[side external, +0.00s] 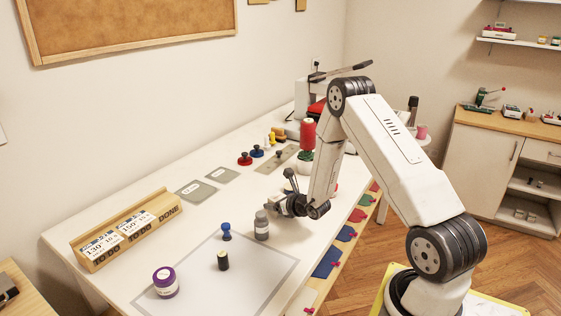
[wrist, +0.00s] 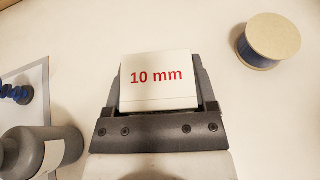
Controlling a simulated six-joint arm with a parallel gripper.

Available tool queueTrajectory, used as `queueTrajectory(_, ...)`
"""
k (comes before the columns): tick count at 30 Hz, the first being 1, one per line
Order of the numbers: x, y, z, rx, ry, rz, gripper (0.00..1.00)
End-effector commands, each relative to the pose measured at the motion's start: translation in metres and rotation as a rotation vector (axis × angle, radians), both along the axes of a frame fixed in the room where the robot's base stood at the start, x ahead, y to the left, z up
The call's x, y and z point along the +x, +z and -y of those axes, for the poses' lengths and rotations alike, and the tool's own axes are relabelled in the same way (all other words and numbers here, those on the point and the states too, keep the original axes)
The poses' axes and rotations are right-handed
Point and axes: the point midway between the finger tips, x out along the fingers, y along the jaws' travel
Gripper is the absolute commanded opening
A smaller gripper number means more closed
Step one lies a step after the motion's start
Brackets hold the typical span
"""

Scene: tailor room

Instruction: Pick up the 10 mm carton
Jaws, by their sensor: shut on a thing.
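The 10 mm carton (wrist: 157,90) is a small white box with red "10 mm" lettering, facing up in the wrist view. My gripper (wrist: 158,84) is shut on it, with one dark finger on its left side and one on its right. In the side external view my gripper (side external: 290,204) is low over the white table, just right of the grey bottle (side external: 261,225).
The grey bottle lies close at lower left in the wrist view (wrist: 38,152). A blue thread spool (wrist: 265,40) is at upper right. A wooden rack (side external: 128,232) is farther left.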

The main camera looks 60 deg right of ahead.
Motion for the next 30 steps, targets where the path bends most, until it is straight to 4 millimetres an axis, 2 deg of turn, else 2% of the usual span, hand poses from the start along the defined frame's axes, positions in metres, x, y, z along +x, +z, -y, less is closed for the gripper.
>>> queueTrajectory(11,0.000,0.010,0.000,0.000,0.000,0.002,0.12)
queueTrajectory(30,0.000,0.082,0.000,-0.002,-0.001,0.003,0.12)
